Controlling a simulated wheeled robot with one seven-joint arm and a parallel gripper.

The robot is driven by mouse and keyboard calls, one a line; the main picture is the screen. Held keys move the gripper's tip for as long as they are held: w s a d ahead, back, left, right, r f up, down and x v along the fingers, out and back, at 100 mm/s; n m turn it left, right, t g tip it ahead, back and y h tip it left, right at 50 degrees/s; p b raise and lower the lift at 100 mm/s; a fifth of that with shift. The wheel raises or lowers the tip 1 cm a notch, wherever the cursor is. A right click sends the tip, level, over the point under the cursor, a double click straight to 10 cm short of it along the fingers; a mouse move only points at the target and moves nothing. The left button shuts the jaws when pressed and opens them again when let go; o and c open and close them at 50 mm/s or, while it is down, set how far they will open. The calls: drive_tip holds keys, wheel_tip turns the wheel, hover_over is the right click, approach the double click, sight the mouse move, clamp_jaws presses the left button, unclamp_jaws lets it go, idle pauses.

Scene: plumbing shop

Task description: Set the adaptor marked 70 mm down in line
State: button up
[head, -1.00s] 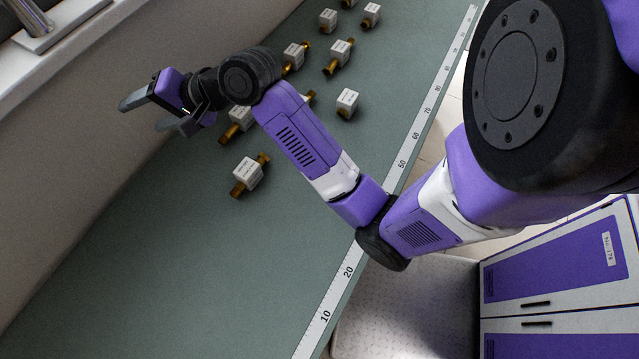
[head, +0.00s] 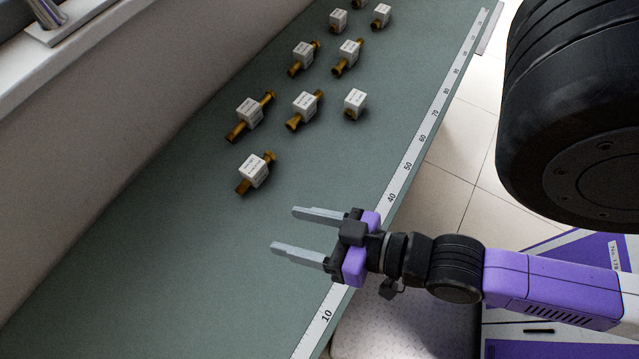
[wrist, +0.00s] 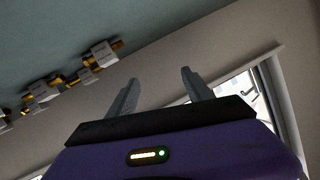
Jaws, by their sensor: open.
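Several brass adaptors with white label blocks lie on the green bench top (head: 150,260). The nearest adaptor (head: 254,172) lies alone, with a pair behind it: a left adaptor (head: 249,114) and a right adaptor (head: 304,107). Another adaptor (head: 354,104) stands to their right. Two more, a left one (head: 302,58) and a right one (head: 348,57), lie farther back. The label print is too small to read, so I cannot tell which is marked 70 mm. My gripper (head: 284,231) is open and empty, nearer than the adaptors. In the wrist view an adaptor (wrist: 101,54) shows beyond its fingers.
A white measuring strip (head: 383,212) with numbers runs along the bench's right edge. A wall and sill (head: 75,50) border the left side. Purple-fronted cabinets (head: 545,345) stand at lower right. The near part of the bench is clear.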

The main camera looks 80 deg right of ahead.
drive_tip(key=s+r+n, duration=0.1)
drive_tip(key=s+n, duration=0.1)
drive_tip(key=s+d+r+n+y, duration=0.1)
drive_tip(key=s+n, duration=0.1)
drive_tip(key=shift+r, duration=0.35)
